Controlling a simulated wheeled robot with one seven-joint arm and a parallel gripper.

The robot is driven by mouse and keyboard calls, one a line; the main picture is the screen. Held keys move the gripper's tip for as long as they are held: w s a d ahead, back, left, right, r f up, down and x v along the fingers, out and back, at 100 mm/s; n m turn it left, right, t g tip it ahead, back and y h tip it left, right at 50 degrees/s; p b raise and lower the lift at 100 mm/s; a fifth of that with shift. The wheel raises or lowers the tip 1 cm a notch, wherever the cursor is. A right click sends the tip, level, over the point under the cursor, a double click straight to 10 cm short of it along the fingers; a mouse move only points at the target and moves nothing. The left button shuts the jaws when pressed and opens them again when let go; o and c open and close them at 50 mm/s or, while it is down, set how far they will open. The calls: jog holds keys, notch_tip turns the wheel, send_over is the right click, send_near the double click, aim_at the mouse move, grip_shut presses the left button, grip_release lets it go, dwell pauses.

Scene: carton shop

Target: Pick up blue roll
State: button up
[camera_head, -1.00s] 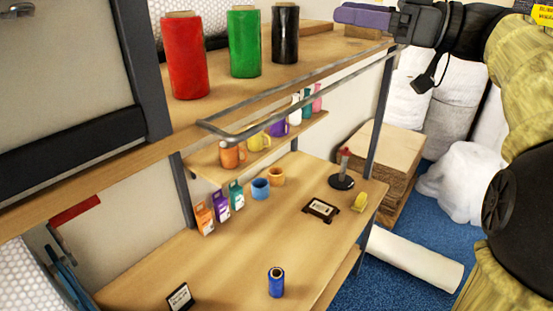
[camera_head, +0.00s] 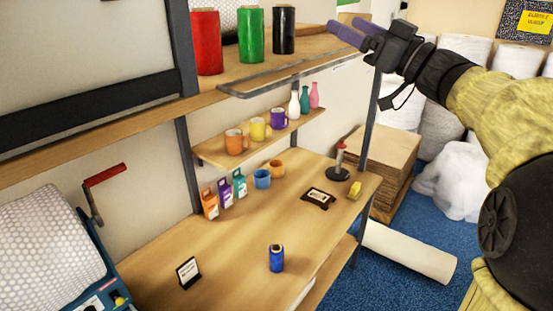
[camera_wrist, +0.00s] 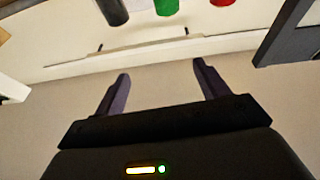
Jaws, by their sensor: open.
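The blue roll (camera_head: 276,259) stands upright on the wooden worktop (camera_head: 235,235), near its front edge. My gripper (camera_head: 345,33) is up at the right end of the upper shelf, well above and behind the blue roll. Its purple fingers are apart and empty. In the wrist view the two fingers of my gripper (camera_wrist: 160,85) are spread with nothing between them. The blue roll does not show in the wrist view.
Red (camera_head: 206,42), green (camera_head: 251,35) and black (camera_head: 284,30) rolls stand on the upper shelf, fronted by a metal rail (camera_head: 290,82). Mugs and bottles fill a small shelf (camera_head: 210,152). A card stand (camera_head: 188,272) is left of the blue roll. The worktop around the roll is clear.

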jog(key=w+d+f+m+h+b, duration=0.25)
jog(key=f+m+h, duration=0.45)
jog(key=f, duration=0.8)
jog(key=w+d+f+m+h+b, duration=0.1)
jog(key=d+f+m+h, duration=0.25)
jog(key=f+h, duration=0.8)
jog(key=s+a+f+g+y+b, duration=0.1)
jog(key=s+a+f+g, duration=0.1)
jog(key=s+f+g, duration=0.4)
jog(key=s+a+f+g+y+b, duration=0.1)
jog(key=s+a+f+g, duration=0.2)
jog(key=s+f, duration=1.4)
notch_tip(320, 180, down, 6)
jog(key=g, duration=0.2)
jog(key=shift+g, duration=0.4)
